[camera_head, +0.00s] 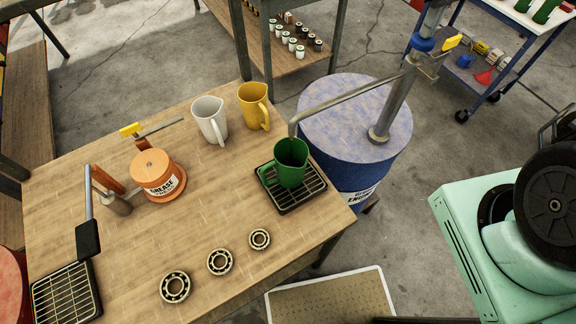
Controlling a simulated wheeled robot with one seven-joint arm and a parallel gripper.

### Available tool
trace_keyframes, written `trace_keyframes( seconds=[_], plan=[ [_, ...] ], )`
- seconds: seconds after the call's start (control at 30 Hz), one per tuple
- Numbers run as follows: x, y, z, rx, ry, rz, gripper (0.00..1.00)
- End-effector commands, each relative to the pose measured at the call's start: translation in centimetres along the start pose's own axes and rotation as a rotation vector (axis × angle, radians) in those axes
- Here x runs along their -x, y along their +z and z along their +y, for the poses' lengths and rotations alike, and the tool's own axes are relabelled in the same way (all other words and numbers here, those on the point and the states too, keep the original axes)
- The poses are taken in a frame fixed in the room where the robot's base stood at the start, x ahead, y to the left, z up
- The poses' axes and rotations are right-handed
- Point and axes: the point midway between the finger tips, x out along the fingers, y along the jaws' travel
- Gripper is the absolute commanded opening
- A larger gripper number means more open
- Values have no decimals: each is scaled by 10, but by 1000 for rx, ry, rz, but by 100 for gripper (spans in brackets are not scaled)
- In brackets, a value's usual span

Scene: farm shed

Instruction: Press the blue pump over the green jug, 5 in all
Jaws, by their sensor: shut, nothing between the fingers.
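The green jug (291,163) stands upright on a black drip grate (292,207) at the right side of the wooden table. A blue drum (348,165) stands beside the table. The blue pump (393,108) rises from its lid, with a blue collar (423,43) and a yellow tag near the top. Its long grey spout (345,99) reaches left and bends down over the jug's mouth. The pump's top runs out at the upper edge of the picture. The jug's inside is too dark to tell its level. My gripper does not show in this view.
A white jug (211,120) and a yellow jug (254,106) stand behind the grate. An orange grease tin (158,175), another lever pump (110,202) and several bearings (219,261) share the table (190,215). A teal machine (500,245) stands at right; a trolley (490,60) is behind.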

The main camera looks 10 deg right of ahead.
Motion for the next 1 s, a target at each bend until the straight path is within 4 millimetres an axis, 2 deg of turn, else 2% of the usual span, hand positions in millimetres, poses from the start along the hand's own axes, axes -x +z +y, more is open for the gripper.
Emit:
trace_keyframes(
  seconds=[0.2, 1.0],
  plan=[
    [-9, 0, 0, 0, -1, -2, 0],
    [-16, 1, 0, 0, -1, -2, 0]
  ],
)
